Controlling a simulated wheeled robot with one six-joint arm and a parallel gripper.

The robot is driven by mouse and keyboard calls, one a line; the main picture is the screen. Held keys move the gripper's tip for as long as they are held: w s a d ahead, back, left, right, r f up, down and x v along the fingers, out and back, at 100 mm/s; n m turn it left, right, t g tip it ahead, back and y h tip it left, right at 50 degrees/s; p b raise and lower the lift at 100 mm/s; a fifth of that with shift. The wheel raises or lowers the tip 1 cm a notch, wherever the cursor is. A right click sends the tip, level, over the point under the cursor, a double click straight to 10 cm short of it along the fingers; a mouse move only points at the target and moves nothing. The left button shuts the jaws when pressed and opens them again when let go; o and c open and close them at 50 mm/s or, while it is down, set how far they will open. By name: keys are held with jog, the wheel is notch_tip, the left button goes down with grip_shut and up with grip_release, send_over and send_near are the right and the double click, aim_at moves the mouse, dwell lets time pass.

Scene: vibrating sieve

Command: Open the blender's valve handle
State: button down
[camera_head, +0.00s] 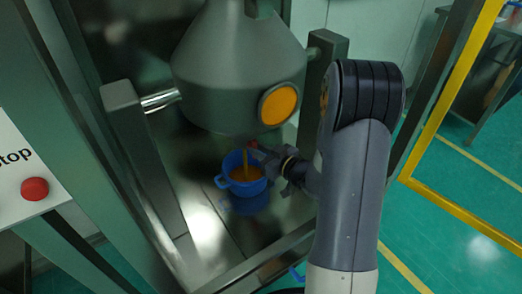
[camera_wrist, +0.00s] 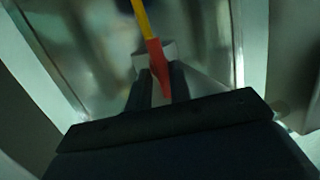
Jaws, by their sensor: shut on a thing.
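The blender (camera_head: 235,65) is a large grey cone-shaped vessel with an orange round port on its side. The valve handle, a yellow bar with a red end (camera_wrist: 157,65), shows in the wrist view. My gripper (camera_wrist: 157,80) is shut on the red end, with a dark finger on each side. In the head view my gripper (camera_head: 262,155) is under the blender's lower right side, where a small bit of red shows. A narrow yellow-orange strip (camera_head: 245,164) runs down towards the bucket. I cannot tell whether it is flowing material or part of the handle.
A blue bucket (camera_head: 225,181) with orange contents stands below the blender on a metal surface. Grey posts (camera_head: 140,145) flank the blender. A red stop button (camera_head: 35,189) is at the left. A yellow frame (camera_head: 425,110) stands at the right, with green floor around it.

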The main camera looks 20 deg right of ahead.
jog(key=shift+s+a+f, duration=0.2)
jog(key=shift+a, duration=0.05)
jog(key=c, duration=1.4)
grip_release()
jog(key=shift+w+r, duration=0.1)
jog(key=p+v, duration=0.1)
jog(key=v, duration=0.9)
jog(key=shift+s+d+p, duration=0.2)
jog(key=shift+s+p, duration=0.1)
jog(key=b+x, duration=0.1)
jog(key=x, duration=0.9)
jog(key=shift+w+b, duration=0.3)
jog(key=shift+w, duration=0.05)
jog(key=shift+r, duration=0.1)
